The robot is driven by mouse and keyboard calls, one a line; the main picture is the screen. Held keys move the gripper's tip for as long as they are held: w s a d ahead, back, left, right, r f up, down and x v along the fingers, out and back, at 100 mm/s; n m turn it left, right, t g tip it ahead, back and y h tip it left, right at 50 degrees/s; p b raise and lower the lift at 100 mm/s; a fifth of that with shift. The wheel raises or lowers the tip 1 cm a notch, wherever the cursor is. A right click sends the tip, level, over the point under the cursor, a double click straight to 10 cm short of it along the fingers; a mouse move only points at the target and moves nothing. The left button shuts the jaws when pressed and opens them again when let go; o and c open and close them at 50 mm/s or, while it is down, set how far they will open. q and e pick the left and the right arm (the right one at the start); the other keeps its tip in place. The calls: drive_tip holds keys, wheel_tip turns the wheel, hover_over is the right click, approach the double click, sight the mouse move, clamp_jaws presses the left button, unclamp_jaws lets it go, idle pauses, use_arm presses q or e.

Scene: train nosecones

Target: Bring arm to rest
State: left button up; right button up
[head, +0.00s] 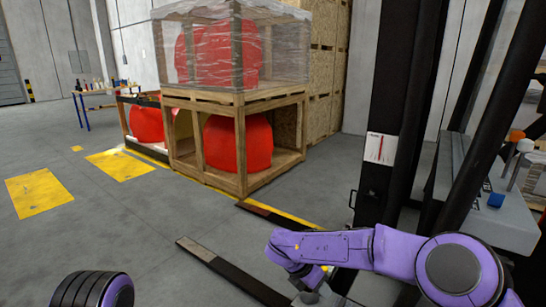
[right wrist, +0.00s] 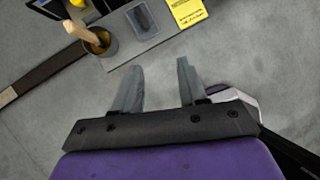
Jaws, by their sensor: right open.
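My right arm (head: 340,248) is purple and reaches in from the right side of the head view, bent down at its outer end. Its gripper (head: 312,292) is at the bottom edge there and only partly shows. In the right wrist view the right gripper (right wrist: 160,66) is open, with two grey fingers apart and nothing between them. Bare concrete floor lies below the fingers. A purple and black ridged part of my left arm (head: 92,290) shows at the bottom left of the head view. The left gripper is out of view.
Wooden crates (head: 240,140) with red nosecones (head: 237,143) stand mid-floor. A dark forklift-like machine (head: 385,120) stands close on the right. In the wrist view, a grey tray (right wrist: 150,42) with a dark cup (right wrist: 100,42) lies just beyond the fingertips.

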drive_tip(key=s+d+f+n+t+h+b, duration=0.1)
drive_tip(key=s+d+f+n+t+b, duration=0.25)
drive_tip(key=f+n, duration=0.65)
drive_tip(key=s+d+f+n+t+b, duration=0.2)
drive_tip(key=s+d+f+n+b, duration=0.15)
drive_tip(key=f+n, duration=0.75)
drive_tip(key=s+d+f+n+g+y+b, duration=0.1)
drive_tip(key=s+d+f+n+b, duration=0.4)
drive_tip(key=s+f, duration=0.4)
drive_tip(key=s+d+f+n+g+y+b, duration=0.1)
drive_tip(key=s+d+f+n+g+b, duration=0.15)
drive_tip(key=s+f+n+b, duration=0.7)
drive_tip(key=s+d+f+n+g+y+b, duration=0.15)
drive_tip(key=s+d+f+n, duration=0.3)
drive_tip(key=s, duration=0.75)
wheel_tip(320, 180, up, 20)
drive_tip(key=p, duration=2)
drive_tip(key=shift+a+f+t+p, duration=0.15)
drive_tip(key=shift+a+t+p, duration=0.15)
drive_tip(key=shift+a+t, duration=0.05)
